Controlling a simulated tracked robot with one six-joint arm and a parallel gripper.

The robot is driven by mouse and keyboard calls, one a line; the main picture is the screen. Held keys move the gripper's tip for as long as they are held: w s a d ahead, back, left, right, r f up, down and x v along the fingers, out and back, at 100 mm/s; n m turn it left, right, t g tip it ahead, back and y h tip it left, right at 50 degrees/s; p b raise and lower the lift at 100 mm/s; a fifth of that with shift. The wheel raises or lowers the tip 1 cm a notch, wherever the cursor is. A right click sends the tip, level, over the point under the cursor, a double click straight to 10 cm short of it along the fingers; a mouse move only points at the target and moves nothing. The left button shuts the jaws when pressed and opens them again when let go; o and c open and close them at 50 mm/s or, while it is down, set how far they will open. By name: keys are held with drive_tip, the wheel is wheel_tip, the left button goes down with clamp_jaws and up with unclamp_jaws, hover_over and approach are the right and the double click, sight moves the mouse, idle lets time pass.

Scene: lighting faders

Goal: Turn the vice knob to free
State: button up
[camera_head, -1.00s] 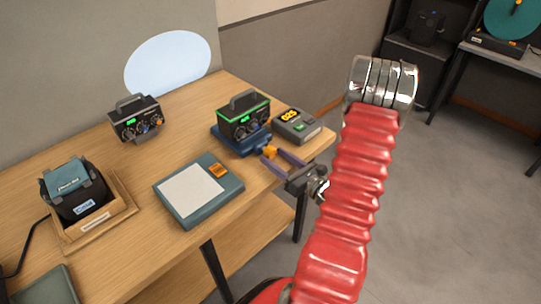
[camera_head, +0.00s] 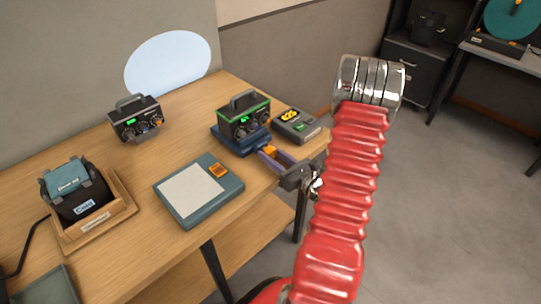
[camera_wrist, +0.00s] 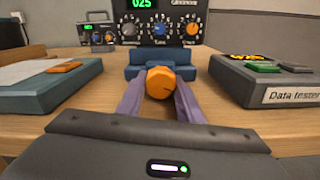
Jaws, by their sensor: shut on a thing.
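The orange vice knob (camera_wrist: 160,82) sits on the front of the blue vice (camera_wrist: 138,71). The vice also shows in the head view (camera_head: 232,142), at the table's right end. A black device with a green trim (camera_head: 244,115) stands in the vice; its dials show at the top of the wrist view (camera_wrist: 160,25). My gripper (camera_wrist: 161,94) has its purple fingers on both sides of the knob and is shut on it. In the head view my gripper (camera_head: 272,156) reaches in from the right. The knob's markings cannot be read.
A data tester (camera_head: 297,125) stands close right of the vice. A flat teal device with a white pad (camera_head: 198,190) lies to the left. A second dial box (camera_head: 136,120) and a bag in a wooden tray (camera_head: 120,204) stand farther left.

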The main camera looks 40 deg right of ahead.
drive_tip(key=c, duration=0.3)
drive_tip(key=shift+n, duration=1.5)
drive_tip(key=o, duration=1.1)
drive_tip(key=shift+c, duration=0.2)
drive_tip(key=shift+s, duration=0.1)
